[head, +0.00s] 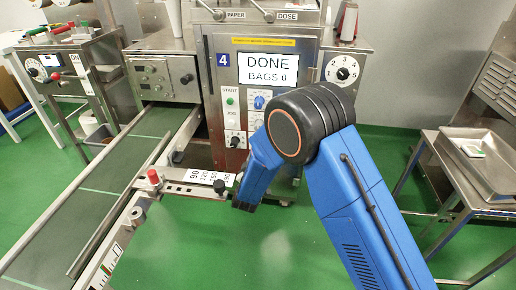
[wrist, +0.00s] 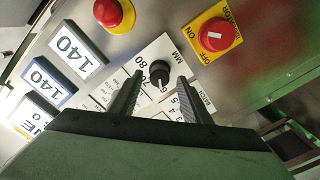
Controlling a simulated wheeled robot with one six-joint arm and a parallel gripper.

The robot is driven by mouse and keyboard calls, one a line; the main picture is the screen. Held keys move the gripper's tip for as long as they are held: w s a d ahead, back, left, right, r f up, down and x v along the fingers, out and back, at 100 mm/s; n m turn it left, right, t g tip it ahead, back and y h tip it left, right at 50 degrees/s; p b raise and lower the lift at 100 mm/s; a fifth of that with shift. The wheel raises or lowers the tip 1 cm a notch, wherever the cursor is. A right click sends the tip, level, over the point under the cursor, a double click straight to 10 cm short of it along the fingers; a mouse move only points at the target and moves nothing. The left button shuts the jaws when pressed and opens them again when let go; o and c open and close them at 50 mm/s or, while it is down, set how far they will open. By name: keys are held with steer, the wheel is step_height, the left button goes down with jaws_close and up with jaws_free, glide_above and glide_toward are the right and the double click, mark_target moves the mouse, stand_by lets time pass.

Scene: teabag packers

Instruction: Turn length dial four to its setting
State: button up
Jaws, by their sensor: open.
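In the wrist view a black dial knob (wrist: 160,72) stands on a white scale plate marked MM, with 70 and 80 readable. Its pale pointer line points down in the picture, near a partly hidden number that begins with 6. My gripper (wrist: 160,77) is open, with one finger on each side of the knob in the picture. I cannot tell whether the fingers touch it. In the head view the machine marked 4 (head: 223,60) has a screen (head: 267,67) reading DONE, BAGS 0. My arm covers part of its front, and my gripper is hidden there.
Near the knob are a red mushroom button (wrist: 113,12), a red isolator switch (wrist: 216,34) on yellow and a display (wrist: 78,49) reading 140. In the head view a conveyor (head: 95,190) runs on the left and a steel bench (head: 480,150) stands at right.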

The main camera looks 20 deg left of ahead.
steer(key=shift+x, duration=1.8)
steer(key=shift+d, duration=0.1)
steer(key=shift+c, duration=0.4)
steer(key=c, duration=1)
